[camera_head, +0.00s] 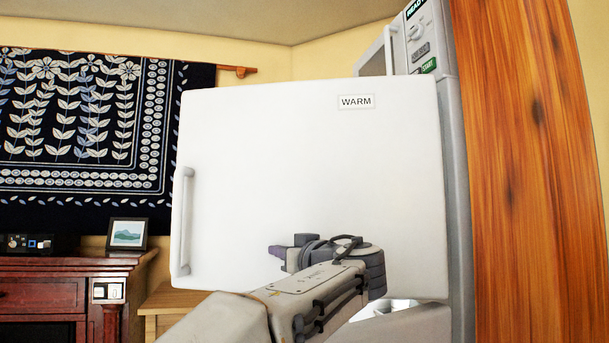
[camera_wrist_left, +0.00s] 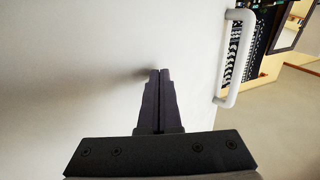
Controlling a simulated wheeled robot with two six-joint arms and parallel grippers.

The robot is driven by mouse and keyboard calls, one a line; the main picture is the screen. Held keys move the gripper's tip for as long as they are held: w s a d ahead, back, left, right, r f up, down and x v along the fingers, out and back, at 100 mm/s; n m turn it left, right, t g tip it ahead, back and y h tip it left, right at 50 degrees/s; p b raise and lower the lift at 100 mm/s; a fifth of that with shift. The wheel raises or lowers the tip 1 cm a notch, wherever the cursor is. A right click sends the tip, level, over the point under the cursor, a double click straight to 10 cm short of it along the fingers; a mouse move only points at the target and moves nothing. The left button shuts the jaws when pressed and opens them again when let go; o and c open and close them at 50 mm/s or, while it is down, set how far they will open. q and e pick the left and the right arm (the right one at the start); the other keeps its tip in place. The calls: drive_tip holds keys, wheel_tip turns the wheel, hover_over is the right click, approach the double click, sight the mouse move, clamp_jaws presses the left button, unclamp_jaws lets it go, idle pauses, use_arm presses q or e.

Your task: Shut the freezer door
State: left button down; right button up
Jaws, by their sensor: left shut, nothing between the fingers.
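The white door (camera_head: 260,140) carries a "WARM" label and fills the middle of the head view. It appears swung out from the pale appliance body (camera_head: 458,190), which shows as a narrow strip at its right. Its upright handle (camera_head: 185,222) is near the left edge; the handle also shows in the left wrist view (camera_wrist_left: 236,58). My left gripper (camera_head: 277,251) is in front of the lower door, right of the handle. Its fingers (camera_wrist_left: 160,72) are shut and empty, with tips at or very near the door face; contact is unclear. My right gripper is out of view.
A wooden panel (camera_head: 520,170) stands close on the right. An appliance with a "START" label (camera_head: 428,66) is at upper right. A dark red cabinet (camera_head: 60,285) with a framed picture (camera_head: 127,234) stands at left, below a patterned wall hanging (camera_head: 75,130).

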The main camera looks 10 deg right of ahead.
use_arm(q)
drive_tip(key=w+p, duration=0.1)
drive_tip(key=w, duration=0.2)
drive_tip(key=shift+w+d+p, duration=0.1)
drive_tip(key=shift+d+p, duration=0.25)
drive_tip(key=w+p, duration=0.2)
drive_tip(key=w, duration=0.1)
drive_tip(key=shift+d, duration=0.4)
